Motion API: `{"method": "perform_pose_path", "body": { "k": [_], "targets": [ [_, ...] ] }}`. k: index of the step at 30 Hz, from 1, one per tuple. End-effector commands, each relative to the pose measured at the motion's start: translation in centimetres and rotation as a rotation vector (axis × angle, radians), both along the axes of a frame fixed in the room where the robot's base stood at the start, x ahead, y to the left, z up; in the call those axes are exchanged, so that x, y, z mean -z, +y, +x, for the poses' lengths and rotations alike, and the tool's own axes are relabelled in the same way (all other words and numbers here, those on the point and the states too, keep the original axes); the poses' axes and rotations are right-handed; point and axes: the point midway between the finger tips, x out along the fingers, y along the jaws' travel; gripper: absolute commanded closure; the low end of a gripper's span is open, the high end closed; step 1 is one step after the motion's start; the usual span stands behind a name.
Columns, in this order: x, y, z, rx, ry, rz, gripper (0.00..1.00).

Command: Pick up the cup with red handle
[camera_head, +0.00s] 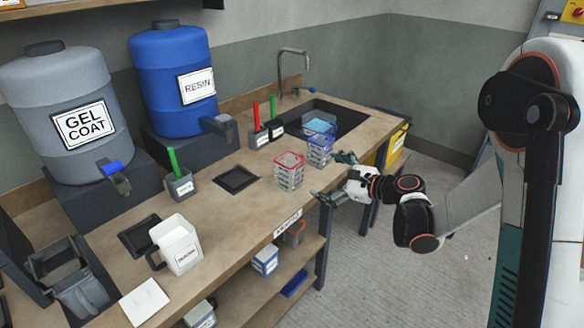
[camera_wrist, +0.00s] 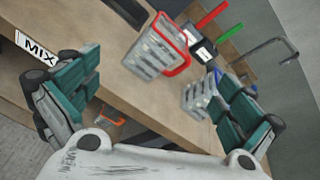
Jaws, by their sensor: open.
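The clear ribbed cup with a red rim and handle (camera_head: 289,177) stands upright on the workbench near its front edge. In the wrist view this cup (camera_wrist: 152,55) is beyond the fingers, its red handle on the right. A similar cup with a blue rim (camera_head: 319,153) stands close behind it to the right; it also shows in the wrist view (camera_wrist: 197,99), partly hidden by the right finger. My gripper (camera_head: 331,176) is open and empty at the bench's front edge, right of the red cup. Its spread fingers (camera_wrist: 158,78) touch neither cup visibly.
Behind the cups are dark holders with a red-handled tool (camera_head: 257,118) and a green-handled tool (camera_head: 273,108), and a sink (camera_head: 345,119) with a tap. A white jug (camera_head: 178,247) stands left. A dark square recess (camera_head: 237,179) lies left of the cups. Clear benchtop lies between.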

Motion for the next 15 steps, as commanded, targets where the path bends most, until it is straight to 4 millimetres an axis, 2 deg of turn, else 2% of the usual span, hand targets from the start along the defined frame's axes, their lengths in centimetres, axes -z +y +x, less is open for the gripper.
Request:
{"method": "perform_pose_path", "body": {
  "k": [1, 6, 15],
  "targets": [
    [0.9, 0.0, 0.8, 0.014, 0.03, 0.072, 0.0],
    [3.5, -0.1, 2.2, 0.045, 0.131, 0.307, 0.0],
    [6.0, -0.4, 2.6, 0.056, 0.229, 0.526, 0.0]
  ]
}}
